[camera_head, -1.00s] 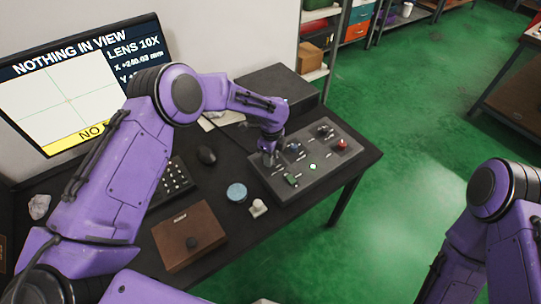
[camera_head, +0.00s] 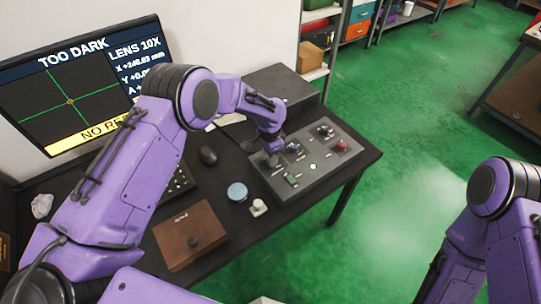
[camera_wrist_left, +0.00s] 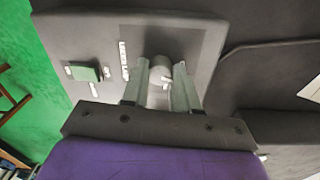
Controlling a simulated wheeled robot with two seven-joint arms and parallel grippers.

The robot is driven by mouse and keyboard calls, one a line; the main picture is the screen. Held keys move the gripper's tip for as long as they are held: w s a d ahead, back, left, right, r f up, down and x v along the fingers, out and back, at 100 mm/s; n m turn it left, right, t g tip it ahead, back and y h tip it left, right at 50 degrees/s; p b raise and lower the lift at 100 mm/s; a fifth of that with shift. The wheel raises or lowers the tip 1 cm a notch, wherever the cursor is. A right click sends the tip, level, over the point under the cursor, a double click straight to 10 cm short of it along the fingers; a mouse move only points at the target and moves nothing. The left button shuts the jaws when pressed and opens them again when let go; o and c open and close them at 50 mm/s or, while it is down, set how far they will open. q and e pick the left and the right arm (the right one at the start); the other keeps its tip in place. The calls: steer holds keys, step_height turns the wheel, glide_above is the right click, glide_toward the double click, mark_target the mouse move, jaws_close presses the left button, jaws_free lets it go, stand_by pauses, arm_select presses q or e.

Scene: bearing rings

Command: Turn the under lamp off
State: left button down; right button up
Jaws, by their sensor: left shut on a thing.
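The control panel (camera_head: 317,182) is a grey box near the right end of the dark table, with several knobs and switches on it. My left gripper (camera_head: 272,160) reaches down to the panel's left part. In the left wrist view the left gripper (camera_wrist_left: 162,88) is shut on a round grey knob (camera_wrist_left: 160,68), with a finger on each side of it. A green rocker switch (camera_wrist_left: 88,72) sits beside it on the panel, also visible in the head view (camera_head: 291,180). The screen (camera_head: 75,85) reads "TOO DARK" over a dark picture. My right gripper is out of view.
A red button (camera_head: 342,145) and a black knob (camera_head: 324,130) stand on the panel's far part. A brown box (camera_head: 190,236), a blue round dish (camera_head: 237,192), a small white piece (camera_head: 258,207) and a black mouse (camera_head: 208,155) lie nearby.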

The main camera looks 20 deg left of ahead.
arm_select(q)
steer(key=shift+s+f+n, duration=0.1)
steer(key=shift+n, duration=0.75)
steer(key=shift+s+f+n, duration=0.1)
steer(key=shift+n, duration=0.75)
steer(key=c, duration=0.9)
jaws_free()
steer(key=shift+o, duration=0.2)
steer(key=shift+w, duration=0.1)
steer(key=shift+w+r, duration=0.1)
steer(key=shift+r, duration=0.15)
step_height(320, 180, up, 10)
steer(key=b, duration=0.1)
steer(key=shift+a+b, duration=0.2)
steer(key=shift+b, duration=0.15)
